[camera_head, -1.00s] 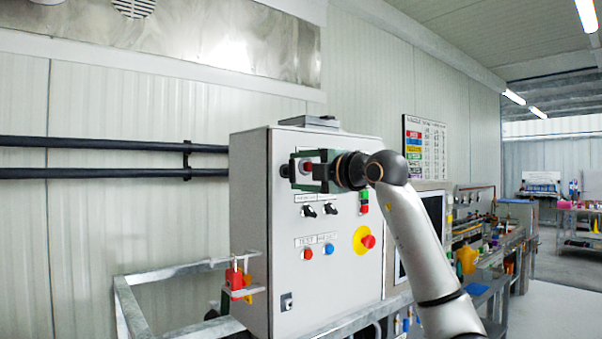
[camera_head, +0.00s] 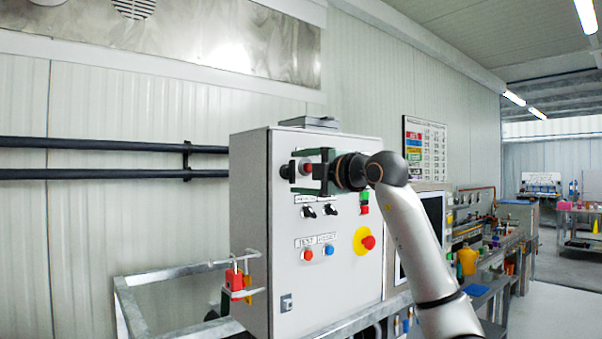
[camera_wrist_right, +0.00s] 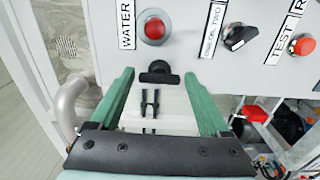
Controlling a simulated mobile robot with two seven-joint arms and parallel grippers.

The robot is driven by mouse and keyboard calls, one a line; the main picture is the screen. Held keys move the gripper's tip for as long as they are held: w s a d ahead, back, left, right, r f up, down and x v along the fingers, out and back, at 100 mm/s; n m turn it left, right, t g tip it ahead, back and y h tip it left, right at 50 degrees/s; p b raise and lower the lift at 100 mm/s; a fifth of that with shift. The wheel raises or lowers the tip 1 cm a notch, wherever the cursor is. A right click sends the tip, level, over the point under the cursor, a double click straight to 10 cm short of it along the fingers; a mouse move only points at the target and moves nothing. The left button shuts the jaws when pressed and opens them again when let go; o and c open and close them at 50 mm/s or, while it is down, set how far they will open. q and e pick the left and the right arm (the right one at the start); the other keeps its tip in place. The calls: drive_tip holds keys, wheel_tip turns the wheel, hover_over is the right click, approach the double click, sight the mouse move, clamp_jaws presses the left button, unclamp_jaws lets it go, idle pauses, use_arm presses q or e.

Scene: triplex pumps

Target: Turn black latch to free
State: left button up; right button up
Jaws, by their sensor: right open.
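A small black latch (camera_wrist_right: 158,73) sits at the edge of the grey control cabinet (camera_head: 340,285), near the red lamp marked WATER (camera_wrist_right: 155,28). My right gripper (camera_head: 296,170) has its green fingers pointing at the upper left of the cabinet front. In the right wrist view the gripper (camera_wrist_right: 158,76) is open, and the latch shows between its two fingertips. I see no contact with it. In the head view the fingers largely cover the latch. My left gripper is in neither view.
Two black rotary switches (camera_head: 309,211), a red button (camera_head: 308,254), a blue button (camera_head: 329,250) and a red stop knob on yellow (camera_head: 367,242) are on the cabinet front. Red padlocks (camera_head: 235,283) hang at its left. A metal rail frame (camera_head: 180,270) stands left of the cabinet.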

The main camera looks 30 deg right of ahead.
use_arm(q)
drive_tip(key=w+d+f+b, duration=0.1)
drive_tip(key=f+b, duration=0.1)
drive_tip(key=b, duration=0.1)
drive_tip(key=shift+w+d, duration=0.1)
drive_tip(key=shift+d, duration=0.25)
use_arm(e)
drive_tip(key=s, duration=1.2)
drive_tip(key=shift+s+d, duration=0.25)
drive_tip(key=shift+d, duration=0.2)
drive_tip(key=shift+w, duration=0.1)
